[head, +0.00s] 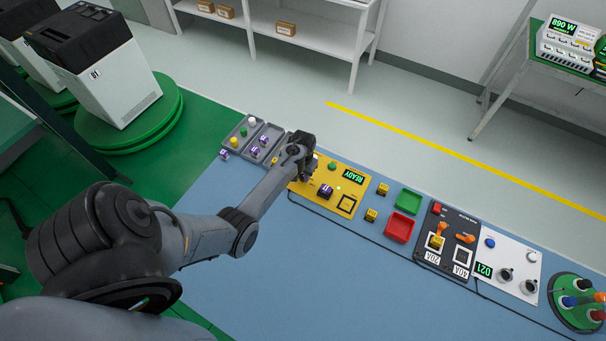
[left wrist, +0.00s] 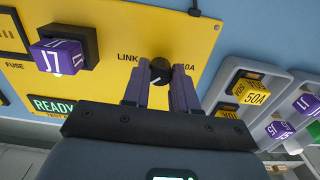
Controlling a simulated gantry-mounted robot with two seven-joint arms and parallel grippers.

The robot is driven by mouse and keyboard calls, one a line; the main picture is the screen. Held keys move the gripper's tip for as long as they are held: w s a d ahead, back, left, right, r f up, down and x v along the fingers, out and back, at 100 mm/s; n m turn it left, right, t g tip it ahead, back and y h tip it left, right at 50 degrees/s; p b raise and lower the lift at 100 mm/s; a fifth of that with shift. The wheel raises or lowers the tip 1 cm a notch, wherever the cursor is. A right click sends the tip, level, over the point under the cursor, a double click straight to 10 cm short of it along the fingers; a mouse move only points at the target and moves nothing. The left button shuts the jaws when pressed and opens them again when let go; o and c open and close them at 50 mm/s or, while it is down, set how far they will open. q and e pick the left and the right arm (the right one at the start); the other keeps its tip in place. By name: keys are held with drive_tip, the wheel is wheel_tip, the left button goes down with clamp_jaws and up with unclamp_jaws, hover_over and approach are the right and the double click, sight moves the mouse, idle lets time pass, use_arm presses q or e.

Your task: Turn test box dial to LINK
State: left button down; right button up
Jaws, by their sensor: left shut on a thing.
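The yellow test box (head: 321,176) lies near the back edge of the blue bench, with a lit READY display (head: 354,177). In the left wrist view its yellow face (left wrist: 120,30) carries a small black dial (left wrist: 160,70). The label LINK is left of the dial and a label ending in 0A is right of it, partly covered. A pale mark shows on the dial, but its exact pointing is hard to read. My left gripper (left wrist: 160,88) is shut on the dial, one purple finger on each side. In the head view the left gripper (head: 307,172) hides the dial.
A purple fuse (left wrist: 52,57) sits in a black holder on the box. Grey trays (head: 262,143) with fuses and buttons stand left of the box. Right of it are yellow fuses, a green tray (head: 408,201) and a red tray (head: 399,228).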

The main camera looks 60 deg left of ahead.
use_arm(q)
drive_tip(key=shift+r+m+p, duration=0.2)
drive_tip(key=shift+m+p, duration=0.7)
drive_tip(key=shift+p, duration=0.15)
drive_tip(key=shift+a+m+p, duration=0.1)
drive_tip(key=shift+m+p, duration=0.85)
drive_tip(key=shift+m, duration=0.25)
drive_tip(key=shift+f+m+p, duration=0.1)
drive_tip(key=shift+m+p, duration=0.5)
drive_tip(key=shift+m, duration=0.6)
drive_tip(key=shift+m+p, duration=0.35)
drive_tip(key=shift+m, duration=0.75)
drive_tip(key=shift+f, duration=0.1)
drive_tip(key=c, duration=0.9)
unclamp_jaws()
